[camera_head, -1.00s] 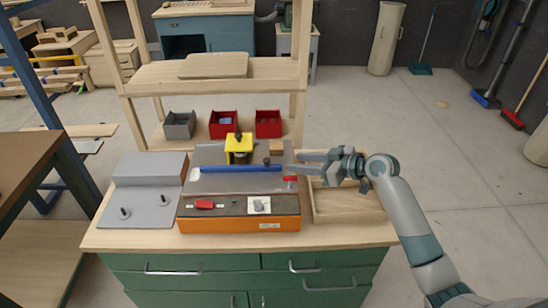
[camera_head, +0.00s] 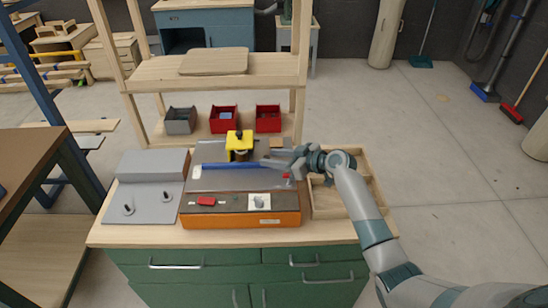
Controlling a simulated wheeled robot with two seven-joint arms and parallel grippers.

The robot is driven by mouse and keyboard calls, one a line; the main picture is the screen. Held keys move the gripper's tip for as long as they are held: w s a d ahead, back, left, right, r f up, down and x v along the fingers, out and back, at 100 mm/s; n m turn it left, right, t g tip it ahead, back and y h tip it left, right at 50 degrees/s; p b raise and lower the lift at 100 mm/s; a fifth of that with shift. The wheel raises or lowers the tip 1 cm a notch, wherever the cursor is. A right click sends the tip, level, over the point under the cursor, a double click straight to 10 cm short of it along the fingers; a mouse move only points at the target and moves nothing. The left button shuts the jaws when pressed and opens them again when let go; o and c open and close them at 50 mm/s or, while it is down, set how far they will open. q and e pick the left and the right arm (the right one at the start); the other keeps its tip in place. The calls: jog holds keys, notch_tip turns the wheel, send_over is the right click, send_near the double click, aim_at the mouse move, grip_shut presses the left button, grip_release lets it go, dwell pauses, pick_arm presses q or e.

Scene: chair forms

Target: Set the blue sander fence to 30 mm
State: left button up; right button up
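The blue sander fence (camera_head: 230,166) is a long bar lying across the grey top of the orange sander (camera_head: 242,219) on the workbench. My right gripper (camera_head: 270,162) reaches in from the right and its fingers are at the fence's right end, overlapping it in this view. The fingers are too small here to tell whether they touch or grip it. A yellow and black unit (camera_head: 240,143) stands behind the fence. No scale reading is legible. My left gripper is not in view.
A grey plate with two knobs (camera_head: 146,203) lies left of the sander. A wooden tray (camera_head: 338,205) sits at the right, under my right arm. One grey bin (camera_head: 180,121) and two red bins (camera_head: 224,120) stand behind, below a wooden shelf (camera_head: 215,73).

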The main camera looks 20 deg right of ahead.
jog(key=shift+c, duration=0.3)
grip_shut()
jog(key=shift+s+a, duration=0.25)
jog(key=shift+s, duration=0.8)
jog(key=shift+o, duration=0.3)
grip_release()
